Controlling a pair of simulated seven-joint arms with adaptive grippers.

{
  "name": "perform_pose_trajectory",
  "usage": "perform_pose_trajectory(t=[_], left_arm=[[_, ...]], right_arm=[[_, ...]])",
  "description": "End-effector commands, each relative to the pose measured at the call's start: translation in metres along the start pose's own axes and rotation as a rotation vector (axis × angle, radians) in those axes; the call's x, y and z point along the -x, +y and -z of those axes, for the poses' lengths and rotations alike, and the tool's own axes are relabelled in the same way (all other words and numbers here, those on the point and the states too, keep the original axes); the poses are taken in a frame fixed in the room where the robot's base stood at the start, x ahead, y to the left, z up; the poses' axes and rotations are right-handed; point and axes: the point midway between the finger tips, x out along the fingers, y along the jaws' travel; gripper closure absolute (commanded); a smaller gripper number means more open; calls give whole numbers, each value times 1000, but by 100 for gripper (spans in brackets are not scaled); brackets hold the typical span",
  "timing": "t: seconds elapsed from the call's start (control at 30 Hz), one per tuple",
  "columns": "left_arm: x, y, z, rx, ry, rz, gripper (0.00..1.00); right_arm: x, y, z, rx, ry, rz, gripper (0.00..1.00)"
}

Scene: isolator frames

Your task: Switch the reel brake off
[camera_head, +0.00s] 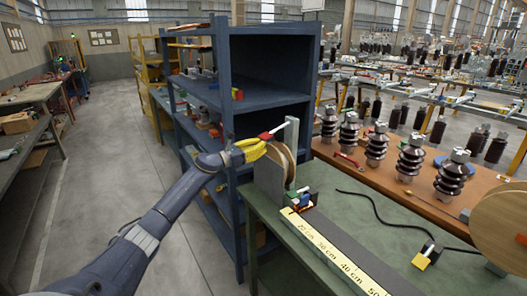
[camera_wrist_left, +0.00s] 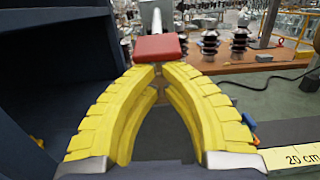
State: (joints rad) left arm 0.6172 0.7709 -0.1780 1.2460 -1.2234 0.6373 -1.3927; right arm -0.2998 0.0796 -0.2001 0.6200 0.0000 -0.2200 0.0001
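The brake lever has a red handle (camera_head: 266,136) on a thin metal rod, beside a grey upright post (camera_head: 291,138) next to the wooden reel (camera_head: 283,163) at the left end of the green bench. The red handle (camera_wrist_left: 160,46) is also in the left wrist view, just beyond the fingertips. My left gripper (camera_head: 262,146) has yellow fingers that curve together. In the wrist view the tips of this gripper (camera_wrist_left: 159,68) nearly meet, with nothing seen between them. They are at the handle's lower edge; whether they touch it I cannot tell. My right gripper is not seen.
A blue shelf unit (camera_head: 232,100) stands close beside my left arm. On the green bench (camera_head: 400,218) lie a measuring strip (camera_head: 335,258), a black cable and a yellow padlock-like block (camera_head: 427,256). Another large reel (camera_head: 502,232) is at right. Insulators stand behind.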

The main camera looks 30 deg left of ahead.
Motion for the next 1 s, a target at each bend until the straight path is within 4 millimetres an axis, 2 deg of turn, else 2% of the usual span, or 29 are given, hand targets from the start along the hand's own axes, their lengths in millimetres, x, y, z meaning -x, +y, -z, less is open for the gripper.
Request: perform_pose_trajectory(t=[0.03, 0.2, 0.4, 0.77, 1.0], left_arm=[[4, 1, -12, -7, -1, -1, 100], [8, 0, -37, -4, -2, 0, 100], [9, 0, -47, 0, -3, 0, 100], [9, 0, -46, 0, -4, -1, 100], [12, 0, -21, 2, -5, -1, 100]], right_arm=[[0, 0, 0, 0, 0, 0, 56], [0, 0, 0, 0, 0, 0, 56], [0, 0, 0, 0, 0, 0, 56], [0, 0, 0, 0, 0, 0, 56], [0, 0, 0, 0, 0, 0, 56]])
